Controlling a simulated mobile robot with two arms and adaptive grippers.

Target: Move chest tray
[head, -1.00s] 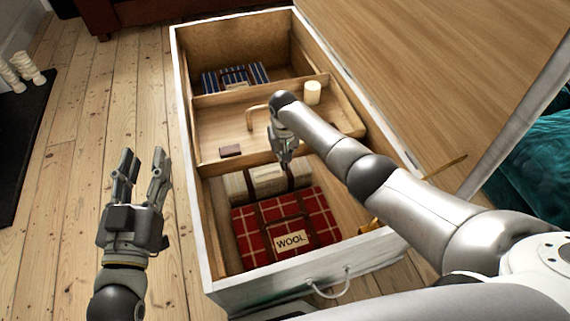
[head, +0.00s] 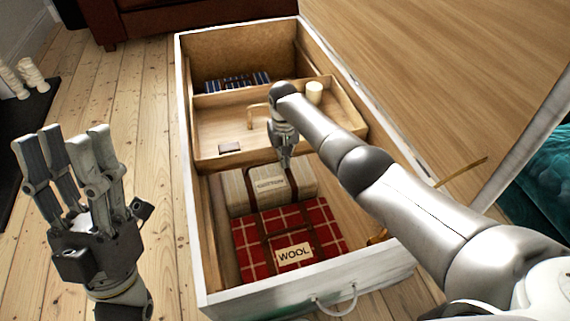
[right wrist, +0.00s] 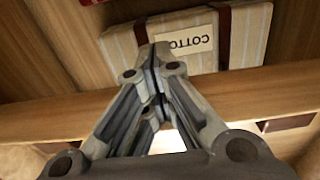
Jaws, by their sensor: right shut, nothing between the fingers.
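The wooden chest tray (head: 220,128) sits across the inside of the open white-edged chest (head: 265,292), towards its far half. The right wrist view shows the closed fingers (right wrist: 155,62) in front of the tray wall (right wrist: 50,116); contact is unclear. My left gripper (head: 70,150) is open and empty, left of the chest.
A red WOOL bundle (head: 270,230) and a pale COTTON bundle (head: 238,197) lie in the chest's near part. A blue striped bundle (head: 235,82) is partly hidden beyond the tray. The raised lid (head: 440,70) stands on the right. Floorboards (head: 110,100) on the left are clear.

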